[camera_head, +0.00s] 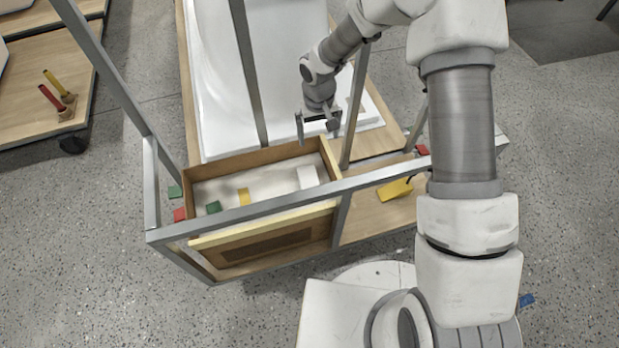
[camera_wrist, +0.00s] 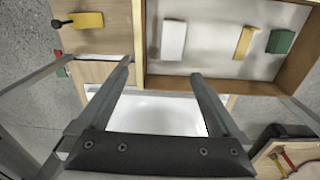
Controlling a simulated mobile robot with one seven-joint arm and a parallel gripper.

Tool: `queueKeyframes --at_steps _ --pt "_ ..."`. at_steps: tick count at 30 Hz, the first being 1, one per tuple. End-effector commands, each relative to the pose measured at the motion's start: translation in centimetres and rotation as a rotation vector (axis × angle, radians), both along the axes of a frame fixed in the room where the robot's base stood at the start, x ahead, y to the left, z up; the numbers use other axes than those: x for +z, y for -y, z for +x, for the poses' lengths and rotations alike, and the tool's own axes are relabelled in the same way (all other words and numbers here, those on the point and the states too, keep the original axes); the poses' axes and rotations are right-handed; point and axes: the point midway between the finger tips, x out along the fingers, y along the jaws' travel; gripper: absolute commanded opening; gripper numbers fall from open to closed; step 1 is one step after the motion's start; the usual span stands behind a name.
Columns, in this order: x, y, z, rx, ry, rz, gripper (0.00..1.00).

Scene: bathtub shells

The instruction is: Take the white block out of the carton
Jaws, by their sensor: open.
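The carton (camera_head: 240,160) is an open wooden box with a pale floor; it also shows in the wrist view (camera_wrist: 225,84). The white block (camera_head: 307,177) lies inside, near the carton's right end in the head view. In the wrist view the white block (camera_wrist: 173,40) lies near the left wall. A yellow block (camera_head: 243,196) and a green block (camera_head: 213,207) are in the same carton, apart from it. My gripper (camera_head: 318,120) is open and empty, behind the carton and above the white tub shell. Its fingers (camera_wrist: 162,70) show in the wrist view, apart from the block.
Grey metal frame bars (camera_head: 245,209) run in front of and beside the carton. The white tub shell (camera_head: 225,110) lies behind it. A yellow tool (camera_head: 394,189) lies on the wooden board to the right. A wheeled cart (camera_head: 35,115) with red and yellow handles stands at left.

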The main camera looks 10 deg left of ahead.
Motion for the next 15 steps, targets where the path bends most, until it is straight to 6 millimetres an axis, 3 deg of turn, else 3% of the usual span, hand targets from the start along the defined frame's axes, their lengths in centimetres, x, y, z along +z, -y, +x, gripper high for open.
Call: queueKeyframes --at_steps 1,3,11,15 --pt "-2.1 -0.7 -0.3 0.008 -0.015 0.006 1.00" --pt "-3.7 -1.3 -0.5 0.012 -0.026 0.011 1.00" --pt "-7.3 -1.9 -0.9 0.016 -0.041 0.018 1.00" --pt "-10.4 -1.9 -0.9 0.016 -0.040 0.017 1.00"
